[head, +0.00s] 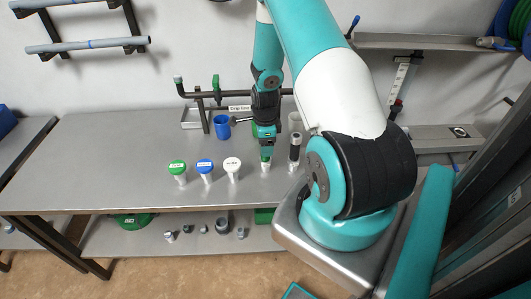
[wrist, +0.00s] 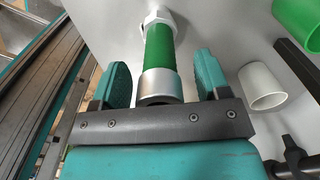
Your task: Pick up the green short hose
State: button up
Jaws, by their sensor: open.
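The green short hose (wrist: 160,47) shows in the wrist view with a white hex fitting at its far end and a silver collar at its near end. It lies between the two teal fingers of my gripper (wrist: 161,78). The fingers are open, with a visible gap on each side of the hose. In the head view my gripper (head: 265,151) points down over the bench, and a small pale end (head: 265,167) shows just below it. The rest of the hose is hidden there by the gripper.
Green-, blue- and white-capped posts (head: 205,171) stand left of my gripper on the grey bench (head: 110,150). A blue cup (head: 222,128) and a pipe rack stand behind. A dark cylinder (head: 294,149) stands close on the right. The bench's left part is clear.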

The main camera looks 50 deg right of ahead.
jog(key=c, duration=1)
jog(key=shift+r, duration=0.15)
